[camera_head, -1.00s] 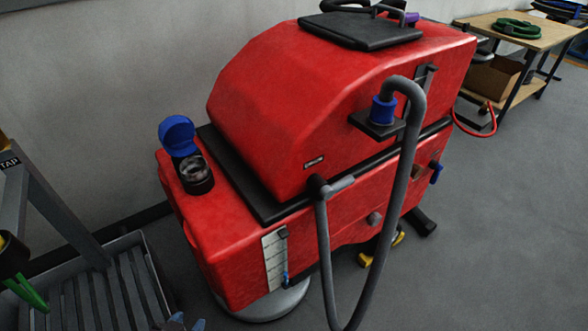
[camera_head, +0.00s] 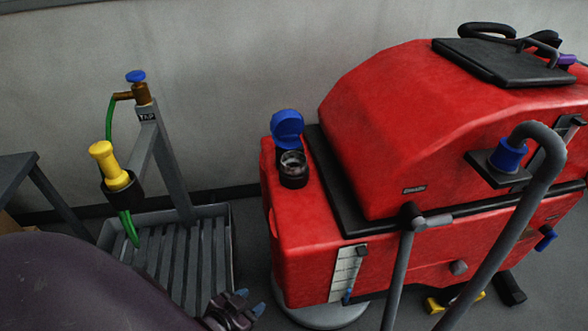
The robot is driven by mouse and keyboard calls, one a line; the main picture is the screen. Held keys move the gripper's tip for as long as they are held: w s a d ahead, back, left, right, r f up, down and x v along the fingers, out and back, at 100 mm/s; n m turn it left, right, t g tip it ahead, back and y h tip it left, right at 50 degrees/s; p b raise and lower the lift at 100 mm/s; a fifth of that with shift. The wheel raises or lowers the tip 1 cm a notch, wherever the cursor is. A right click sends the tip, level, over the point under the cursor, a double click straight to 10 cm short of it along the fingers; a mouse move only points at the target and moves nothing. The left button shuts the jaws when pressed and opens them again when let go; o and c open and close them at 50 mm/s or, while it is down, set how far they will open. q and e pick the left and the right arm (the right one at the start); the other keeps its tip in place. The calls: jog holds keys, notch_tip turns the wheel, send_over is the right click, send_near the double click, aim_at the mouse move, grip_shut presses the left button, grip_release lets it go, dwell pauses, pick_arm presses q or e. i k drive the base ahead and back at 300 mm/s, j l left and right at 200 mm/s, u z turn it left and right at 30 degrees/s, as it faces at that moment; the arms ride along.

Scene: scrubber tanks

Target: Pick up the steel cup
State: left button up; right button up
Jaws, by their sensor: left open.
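I cannot make out a free-standing steel cup. On the left end of the red scrubber machine (camera_head: 345,205), a round black filler neck (camera_head: 293,182) stands with its blue lid (camera_head: 288,128) flipped up. A greyish, shiny round piece (camera_head: 292,160) shows inside the neck's mouth. It is too small to tell whether it is the cup. My left gripper (camera_head: 250,301) is at the bottom edge, low and in front of the machine's left end, below the neck and apart from it. It is open, with nothing seen between its fingers. My right gripper is out of view.
A grey slatted tray (camera_head: 225,245) and tap post (camera_head: 172,165) stand left of the machine. A yellow-handled nozzle (camera_head: 108,160) with a green hose hangs there. A grey hose (camera_head: 490,245) loops in front of the machine. A dark table (camera_head: 18,168) is at far left.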

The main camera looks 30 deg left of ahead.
aim_at(292, 163)
jog(key=u, duration=0.35)
jog(key=k+u, duration=0.15)
jog(key=u, duration=0.2)
jog(key=j+u, duration=0.1)
jog(key=u, duration=0.25)
